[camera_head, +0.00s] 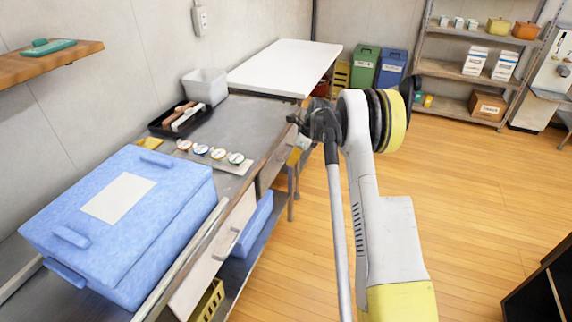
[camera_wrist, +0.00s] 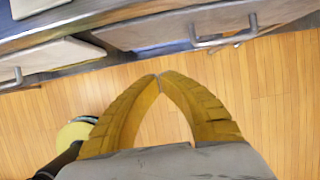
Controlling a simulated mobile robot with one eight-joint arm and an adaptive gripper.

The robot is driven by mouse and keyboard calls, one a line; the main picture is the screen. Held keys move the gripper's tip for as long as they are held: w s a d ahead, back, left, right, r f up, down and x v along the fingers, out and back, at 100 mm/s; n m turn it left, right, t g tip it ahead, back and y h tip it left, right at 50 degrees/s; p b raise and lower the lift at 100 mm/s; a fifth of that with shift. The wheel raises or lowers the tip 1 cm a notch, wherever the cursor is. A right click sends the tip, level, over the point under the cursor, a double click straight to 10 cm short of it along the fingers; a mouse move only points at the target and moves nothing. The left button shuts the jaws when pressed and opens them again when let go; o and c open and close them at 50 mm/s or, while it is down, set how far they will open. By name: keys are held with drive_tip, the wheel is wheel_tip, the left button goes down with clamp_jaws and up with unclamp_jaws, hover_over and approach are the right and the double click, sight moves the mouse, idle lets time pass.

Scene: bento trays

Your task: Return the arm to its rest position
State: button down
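My gripper (camera_wrist: 160,80) shows in the wrist view with its two yellow ribbed fingers meeting at the tips. Nothing is held between them. Below the fingertips there is wooden floor, and the drawer fronts of the counter lie beyond them at the top of the picture. In the head view my arm reaches forward over the floor, to the right of the counter. My gripper's dark body (camera_head: 322,122) is beside the counter's right edge, and its fingers are hard to make out there.
The metal counter (camera_head: 262,110) carries a blue lidded box (camera_head: 165,245), a black tray (camera_head: 158,127), several small round items on a board and a white bin (camera_head: 205,86). A white table (camera_head: 285,62) and a shelf rack (camera_head: 455,72) stand behind. The floor at right is mostly clear.

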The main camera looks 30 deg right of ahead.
drive_tip(key=s+a+r+n+h, duration=0.1)
drive_tip(key=s+a+r+n, duration=0.35)
drive_tip(key=r, duration=0.35)
drive_tip(key=s+a+r+n+t, duration=0.1)
drive_tip(key=s+a+r+n, duration=0.35)
drive_tip(key=a+r, duration=0.2)
drive_tip(key=s+a+r+n+h, duration=0.1)
drive_tip(key=s+a+r+n, duration=0.3)
drive_tip(key=s+r, duration=0.3)
drive_tip(key=s+a+n+t, duration=0.1)
drive_tip(key=s+a+n, duration=0.3)
drive_tip(key=s+n, duration=0.3)
drive_tip(key=s+a+n+t, duration=0.1)
drive_tip(key=s+a+n, duration=0.4)
drive_tip(key=s, duration=1)
drive_tip(key=shift+r+n+t+h, duration=0.15)
drive_tip(key=shift+n+t+h, duration=0.2)
drive_tip(key=shift+n, duration=1.05)
drive_tip(key=shift+s, duration=0.1)
